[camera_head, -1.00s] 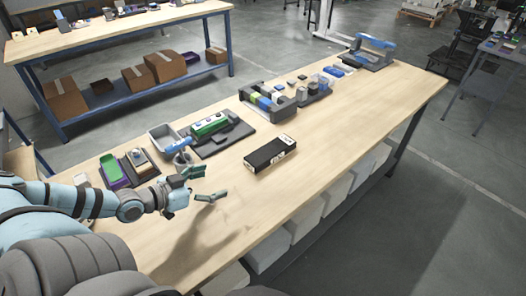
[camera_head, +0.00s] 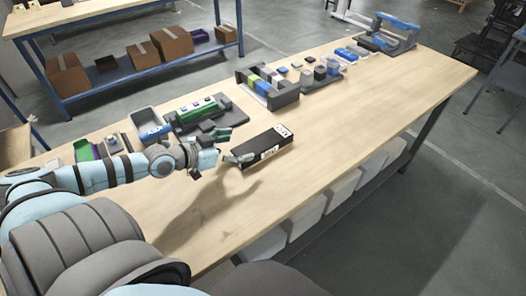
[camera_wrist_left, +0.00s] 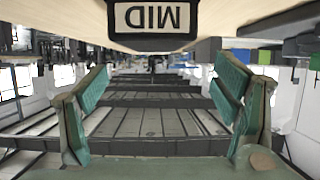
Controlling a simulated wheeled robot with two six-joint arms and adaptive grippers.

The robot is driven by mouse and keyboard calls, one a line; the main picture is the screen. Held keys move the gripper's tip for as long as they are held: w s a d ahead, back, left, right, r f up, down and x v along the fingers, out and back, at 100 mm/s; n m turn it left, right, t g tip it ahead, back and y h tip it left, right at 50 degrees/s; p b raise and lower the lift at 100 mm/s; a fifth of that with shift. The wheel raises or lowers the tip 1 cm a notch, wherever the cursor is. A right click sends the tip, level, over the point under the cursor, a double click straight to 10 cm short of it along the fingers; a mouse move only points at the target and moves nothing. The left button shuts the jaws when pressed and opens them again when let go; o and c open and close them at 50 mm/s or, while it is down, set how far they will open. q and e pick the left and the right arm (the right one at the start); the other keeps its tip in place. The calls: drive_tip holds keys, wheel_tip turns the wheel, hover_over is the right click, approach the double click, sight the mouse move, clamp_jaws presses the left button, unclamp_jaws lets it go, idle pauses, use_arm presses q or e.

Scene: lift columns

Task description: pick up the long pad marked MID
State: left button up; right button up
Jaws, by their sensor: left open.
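The long pad marked MID (camera_head: 262,148) is a black bar with white labels, lying on the wooden bench. In the left wrist view the pad (camera_wrist_left: 153,18) shows its end with the MID label, upside down at the top edge. My left gripper (camera_head: 233,146) is open and empty, just left of the pad's near end. In the left wrist view my left gripper (camera_wrist_left: 163,82) has its green fingers spread wide, and the pad's end is not between them. My right gripper is not in view.
The wooden bench (camera_head: 345,125) is clear right of the pad. Behind the gripper stand a grey bin (camera_head: 143,122) and a dark fixture with a green part (camera_head: 195,108). A grey rack of coloured blocks (camera_head: 285,99) stands farther back.

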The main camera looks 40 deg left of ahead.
sight(261, 142)
use_arm(q)
drive_tip(key=x, duration=0.5)
drive_tip(key=b+x, duration=0.1)
drive_tip(key=x, duration=0.2)
drive_tip(key=shift+w+d+f, duration=0.1)
drive_tip(key=shift+d, duration=0.3)
drive_tip(key=c, duration=1.4)
drive_tip(key=shift+c, duration=1.1)
drive_tip(key=shift+r, duration=0.2)
